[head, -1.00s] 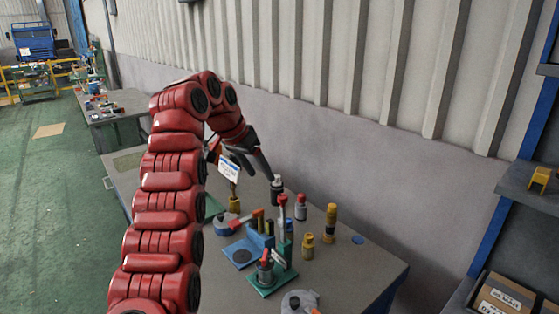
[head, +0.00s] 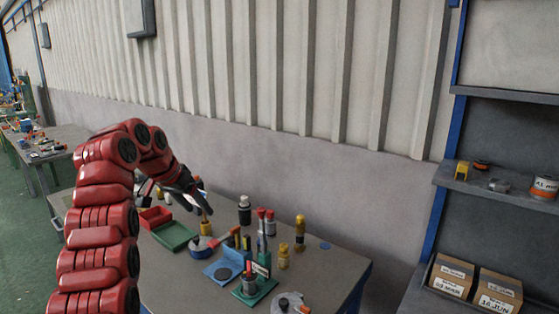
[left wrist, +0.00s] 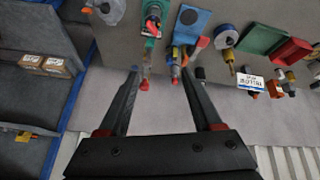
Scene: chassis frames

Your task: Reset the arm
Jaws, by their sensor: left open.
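My left arm (head: 102,205) comes in from the left in the head view, bent over the workbench. My left gripper (head: 196,194) points down and right above the bench's back part. In the left wrist view the gripper (left wrist: 158,62) has its two fingers apart, with no object held between them. Beyond the fingers, red-topped bottles and the bench objects show. My right gripper is in neither view.
The workbench (head: 335,262) holds a green tray (head: 174,236), a red bin (head: 154,217), a blue plate (head: 222,271), a black bottle (head: 244,210) and a yellow bottle (head: 299,232). A shelf with boxes (head: 452,276) stands right. A ribbed wall is behind.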

